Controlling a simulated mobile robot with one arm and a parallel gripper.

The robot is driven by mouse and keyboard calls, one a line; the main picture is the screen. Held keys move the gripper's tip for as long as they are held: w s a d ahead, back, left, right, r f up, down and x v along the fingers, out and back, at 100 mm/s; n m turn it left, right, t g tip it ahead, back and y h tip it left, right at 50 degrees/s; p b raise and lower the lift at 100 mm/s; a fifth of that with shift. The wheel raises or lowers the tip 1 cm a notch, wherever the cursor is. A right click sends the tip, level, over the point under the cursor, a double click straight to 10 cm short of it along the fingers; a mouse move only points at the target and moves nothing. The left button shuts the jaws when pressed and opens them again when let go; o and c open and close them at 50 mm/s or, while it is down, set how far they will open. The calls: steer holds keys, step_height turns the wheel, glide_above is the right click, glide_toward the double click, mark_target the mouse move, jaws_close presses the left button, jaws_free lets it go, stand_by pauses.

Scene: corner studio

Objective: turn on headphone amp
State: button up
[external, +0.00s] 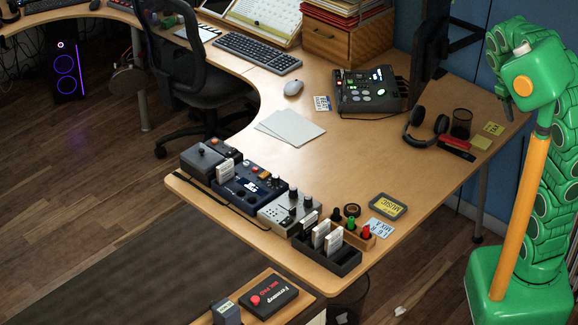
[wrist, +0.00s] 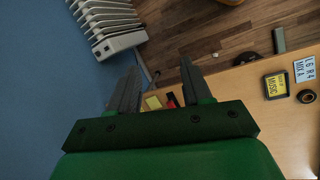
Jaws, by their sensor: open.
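I cannot tell for sure which device is the headphone amp. A dark console with lit buttons and a small screen (external: 366,90) stands at the table's right rear. A dark box (external: 206,158), a dark blue unit with knobs (external: 246,186) and a light grey unit with knobs (external: 284,210) sit along the front edge. None of these shows clearly in the wrist view. My gripper (wrist: 160,76) is open and empty, its two dark fingers apart. In the external view my green arm is at the right, away from these devices, with its fingers hard to make out.
Headphones (external: 427,128), a mesh cup (external: 461,124) and a red item (external: 456,149) lie near the table's right edge. A black slotted holder (external: 328,257) and a yellow MUSIC box (external: 388,205) are at the front right. The table's middle right is clear.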

steer(key=w+a+f+n+t, duration=0.15)
steer(key=w+a+n, duration=0.25)
steer(key=w+a, duration=1.05)
steer(key=w+a+f+n+t, duration=0.1)
steer(key=w+a+f+n, duration=0.2)
steer(key=a, duration=0.8)
steer(key=a+f+n, duration=0.3)
steer(key=a+f, duration=0.3)
steer(key=a, duration=0.5)
steer(key=n+g+y, duration=0.2)
steer(key=n+y, duration=0.2)
steer(key=n, duration=0.7)
glide_above(284, 222)
step_height(284, 222, down, 17)
steer(key=shift+s+f, duration=0.1)
steer(key=shift+f, duration=3.65)
